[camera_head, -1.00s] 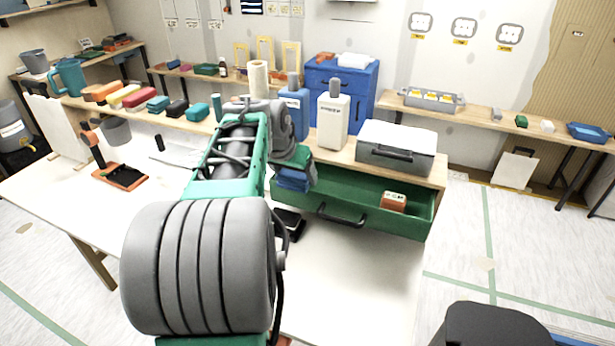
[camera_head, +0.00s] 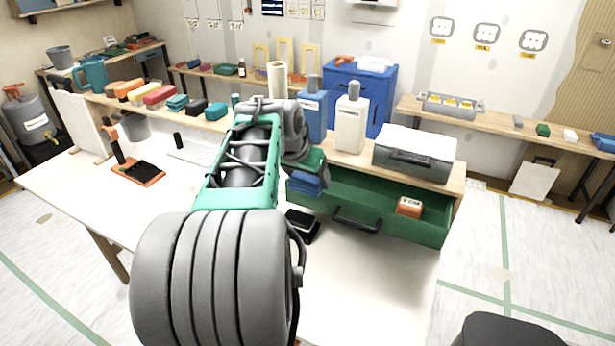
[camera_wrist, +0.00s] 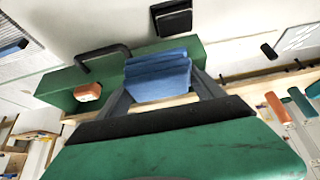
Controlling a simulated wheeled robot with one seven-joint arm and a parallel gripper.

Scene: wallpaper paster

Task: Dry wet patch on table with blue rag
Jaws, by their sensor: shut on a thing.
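My gripper (camera_head: 308,176) is shut on the folded blue rag (camera_head: 308,185) and holds it beside the open green drawer. In the wrist view the rag (camera_wrist: 158,76) sits between the two fingers, in front of the drawer. The white table (camera_head: 385,285) stretches below and to both sides of my arm. I cannot make out a clear wet patch on it; my arm hides part of the tabletop. A pale, glossy flat area (camera_head: 195,153) shows left of my arm, but I cannot tell what it is.
The green drawer (camera_head: 420,228) stands open over the table with an orange box (camera_head: 409,207) inside. A black tray (camera_head: 301,224) lies by its left front. An orange-based tool (camera_head: 138,172) is at left. Bottles and a grey case (camera_head: 415,153) stand on the shelf behind.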

